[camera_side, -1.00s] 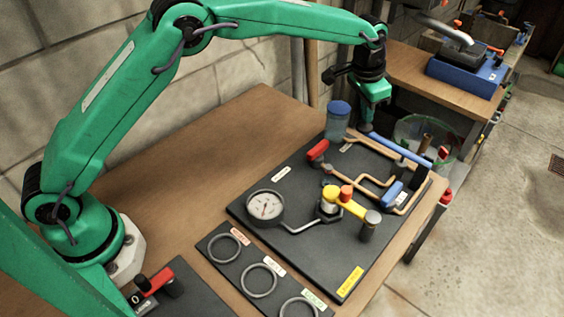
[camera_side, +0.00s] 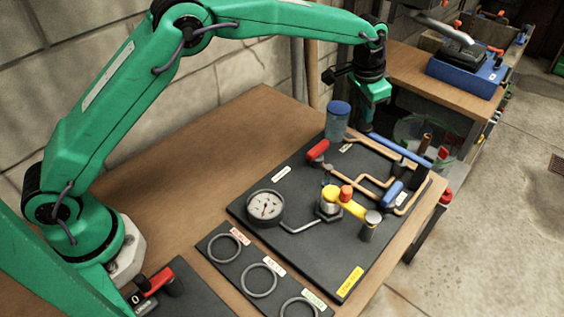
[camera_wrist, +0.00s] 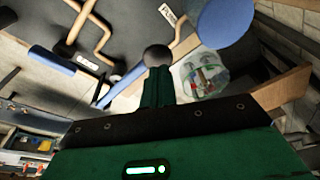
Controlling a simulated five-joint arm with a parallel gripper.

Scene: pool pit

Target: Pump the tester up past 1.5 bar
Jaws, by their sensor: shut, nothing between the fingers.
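The tester is a dark board (camera_side: 300,240) with copper pipes. Its round gauge (camera_side: 266,206) is at the left; the reading is too small to tell. A long blue lever (camera_side: 400,150) runs along the board's far side. It also shows in the wrist view (camera_wrist: 125,85). My gripper (camera_side: 367,124) is shut and empty, pointing down at the lever's far-left end. In the wrist view, a dark ball (camera_wrist: 157,55) sits at my fingertips; whether it is touched I cannot tell. A red-handled valve (camera_side: 318,150), blue-handled valve (camera_side: 393,193) and yellow lever (camera_side: 345,203) are on the board.
A blue cylinder (camera_side: 337,120) stands close to my gripper. A clear bucket (camera_wrist: 200,72) lies beyond the bench edge. A smaller board with rings (camera_side: 258,279) is in front. The wooden bench (camera_side: 220,150) left of the tester is clear. A blue machine (camera_side: 467,75) stands behind.

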